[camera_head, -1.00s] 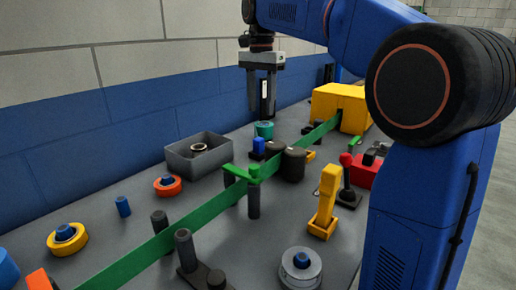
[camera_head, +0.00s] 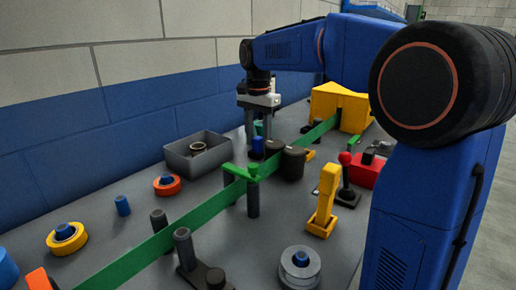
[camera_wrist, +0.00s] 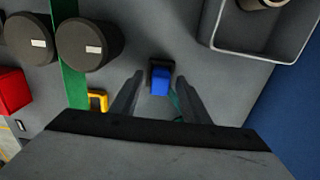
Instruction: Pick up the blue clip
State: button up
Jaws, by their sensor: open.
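The blue clip (camera_head: 257,148) is a small blue block with a dark part, standing on the grey table beside two dark cylinders. In the wrist view the blue clip (camera_wrist: 160,84) shows between the two fingers, with dark material at its far end. My gripper (camera_head: 257,132) is open and points down above the clip. In the wrist view my gripper (camera_wrist: 158,92) has one finger on each side of the clip, with gaps between. I cannot tell how far above it the fingertips are. A teal ring (camera_wrist: 177,103) is partly hidden by the right finger.
Two dark cylinders (camera_wrist: 84,46) stand near the clip, along a green strip (camera_head: 150,255). A grey open bin (camera_head: 180,163) with a ring inside is on the other side. A yellow block (camera_head: 338,107) and a red-knobbed lever (camera_head: 346,170) stand farther right.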

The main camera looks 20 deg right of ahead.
aim_at(258, 138)
jog(key=shift+f, duration=0.3)
grip_shut()
notch_tip(258, 138, up, 10)
jog(key=shift+r, duration=0.1)
dwell(0.5)
jog(key=shift+r, duration=0.45)
jog(key=shift+w+d, duration=0.1)
